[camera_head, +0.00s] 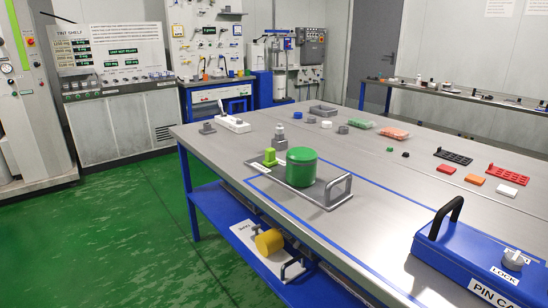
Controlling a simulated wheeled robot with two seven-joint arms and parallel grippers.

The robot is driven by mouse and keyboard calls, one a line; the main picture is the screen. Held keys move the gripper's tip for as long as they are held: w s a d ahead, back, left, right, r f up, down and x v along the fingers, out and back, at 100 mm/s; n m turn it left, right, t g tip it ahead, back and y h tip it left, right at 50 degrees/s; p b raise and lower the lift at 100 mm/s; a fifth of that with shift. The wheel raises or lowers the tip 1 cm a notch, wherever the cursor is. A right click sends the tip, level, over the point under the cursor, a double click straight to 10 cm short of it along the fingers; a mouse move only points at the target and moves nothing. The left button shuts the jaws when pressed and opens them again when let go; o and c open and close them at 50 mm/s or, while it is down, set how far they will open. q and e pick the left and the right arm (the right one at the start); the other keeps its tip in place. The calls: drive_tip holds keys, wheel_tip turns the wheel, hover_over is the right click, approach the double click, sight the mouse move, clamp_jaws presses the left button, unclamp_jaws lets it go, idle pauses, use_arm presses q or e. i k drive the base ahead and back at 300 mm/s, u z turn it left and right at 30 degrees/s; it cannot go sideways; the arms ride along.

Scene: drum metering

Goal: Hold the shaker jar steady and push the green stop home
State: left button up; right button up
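A dark green cylinder (301,168) stands upright on a grey metal plate (318,196) with a raised handle at its right end; it may be the shaker jar, but no label shows. A small lime-green block (270,157), possibly the green stop, stands at the plate's left end, with a small gap to the cylinder in this view. A grey upright piece (280,137) stands just behind the plate; its lower part is partly hidden. Neither of my grippers is in view, and nothing touches these things.
Blue tape lines run around the plate on the table (390,215). A blue box (480,258) with a black handle stands at the front right. A yellow cylinder (269,242) sits on the lower shelf.

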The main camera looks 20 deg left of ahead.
sight(269, 161)
drive_tip(key=u, duration=0.25)
drive_tip(key=k, duration=0.3)
drive_tip(key=u, duration=0.9)
drive_tip(key=k, duration=0.95)
drive_tip(key=u, duration=1)
drive_tip(key=i, duration=2.35)
drive_tip(key=z, duration=1.05)
drive_tip(key=i, duration=1.3)
drive_tip(key=z, duration=1.35)
